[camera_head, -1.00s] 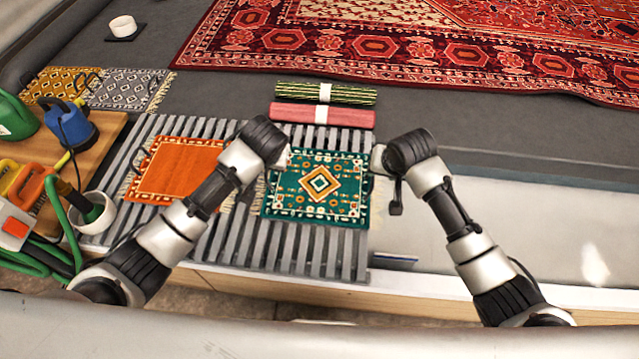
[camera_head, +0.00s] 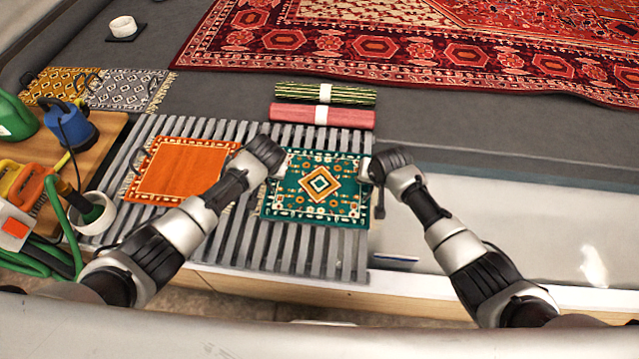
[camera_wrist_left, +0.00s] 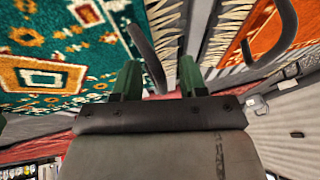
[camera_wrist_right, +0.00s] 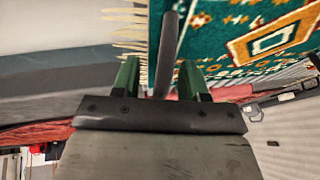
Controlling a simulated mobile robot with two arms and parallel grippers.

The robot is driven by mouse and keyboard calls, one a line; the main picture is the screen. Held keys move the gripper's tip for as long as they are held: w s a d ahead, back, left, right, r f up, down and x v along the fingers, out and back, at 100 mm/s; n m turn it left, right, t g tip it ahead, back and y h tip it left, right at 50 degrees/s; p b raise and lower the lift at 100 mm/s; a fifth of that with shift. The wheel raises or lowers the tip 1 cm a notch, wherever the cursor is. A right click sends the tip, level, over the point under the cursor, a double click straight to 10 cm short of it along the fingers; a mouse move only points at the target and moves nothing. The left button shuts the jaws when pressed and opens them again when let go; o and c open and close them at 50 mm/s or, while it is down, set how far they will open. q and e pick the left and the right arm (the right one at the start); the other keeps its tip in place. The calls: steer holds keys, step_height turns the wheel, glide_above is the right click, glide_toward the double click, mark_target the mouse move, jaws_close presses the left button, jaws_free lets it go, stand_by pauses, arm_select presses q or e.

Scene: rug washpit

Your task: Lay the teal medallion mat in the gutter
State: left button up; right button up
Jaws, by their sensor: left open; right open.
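The teal medallion mat (camera_head: 340,209) lies flat on the grey slatted rack, its orange diamond facing up. My left gripper (camera_head: 279,170) is open at the mat's left edge. In the left wrist view its green fingers (camera_wrist_left: 157,78) point at that edge, with a dark curved bar (camera_wrist_left: 146,58) near them. My right gripper (camera_head: 370,173) is open at the right edge. In the right wrist view a dark upright bar (camera_wrist_right: 168,50) shows between its fingers (camera_wrist_right: 163,80). Neither clearly grips the mat. A pale channel (camera_head: 510,215), possibly the gutter, runs right of the rack.
An orange mat (camera_head: 180,170) lies left on the rack (camera_head: 233,255). Two rolled rugs, green-striped (camera_head: 295,93) and pink (camera_head: 290,113), lie just behind. Tools and a green hose (camera_head: 62,225) crowd the left. A large red rug (camera_head: 400,50) covers the back.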

arm_select(q)
jaws_close()
arm_select(e)
jaws_close()
arm_select(q)
steer(key=shift+r, duration=0.1)
